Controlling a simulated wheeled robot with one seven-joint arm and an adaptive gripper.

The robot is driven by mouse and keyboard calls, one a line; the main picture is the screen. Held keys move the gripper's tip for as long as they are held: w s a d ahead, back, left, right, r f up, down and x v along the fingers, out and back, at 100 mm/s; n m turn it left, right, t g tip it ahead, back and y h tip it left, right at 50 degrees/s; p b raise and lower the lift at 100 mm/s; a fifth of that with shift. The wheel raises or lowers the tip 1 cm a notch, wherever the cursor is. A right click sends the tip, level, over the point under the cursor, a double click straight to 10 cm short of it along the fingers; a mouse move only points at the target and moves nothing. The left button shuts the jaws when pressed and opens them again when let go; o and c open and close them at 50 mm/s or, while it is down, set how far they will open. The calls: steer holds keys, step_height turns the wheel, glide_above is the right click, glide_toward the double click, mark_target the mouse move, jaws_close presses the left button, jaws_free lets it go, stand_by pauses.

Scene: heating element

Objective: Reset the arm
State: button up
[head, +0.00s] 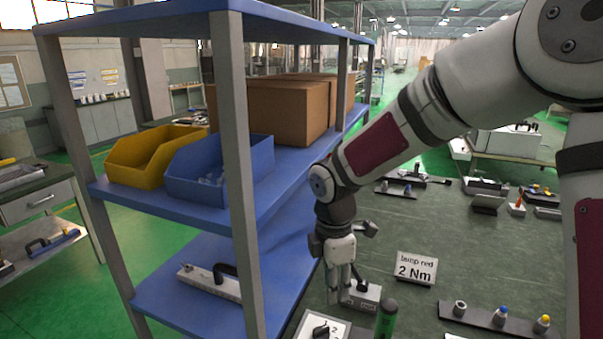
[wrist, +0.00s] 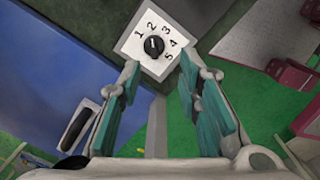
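My gripper (head: 342,296) hangs from the arm, pointing down over the near left part of the dark workbench, beside the blue shelf. In the wrist view its two teal-padded fingers (wrist: 160,78) are spread apart with nothing between them. A white plate with a black dial knob (wrist: 154,46) and the numbers 1 to 5 lies beyond the fingertips, apart from them. The same plate (head: 313,332) is partly cut off at the bottom of the head view. My arm reaches in from the upper right, bent at the elbow.
The blue shelf (head: 205,208) holds a yellow bin (head: 150,160), a blue bin (head: 215,175) and cardboard boxes (head: 285,112). A small white box (head: 362,293), a green handle (head: 387,318), a "2 Nm" sign (head: 416,268) and a knob rack (head: 500,320) are nearby. The bench (head: 440,235) centre is mostly clear.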

steer(key=s+d+r+m+t, duration=0.2)
steer(key=s+d+r+m, duration=0.4)
steer(key=s+r+m, duration=0.2)
steer(key=s+d+r+m+t, duration=0.2)
steer(key=s+d+r+m, duration=0.4)
steer(key=s+m, duration=0.7)
step_height(320, 180, up, 3)
steer(key=shift+s+f+t, duration=0.2)
steer(key=shift+s+t, duration=0.2)
steer(key=shift+s, duration=0.4)
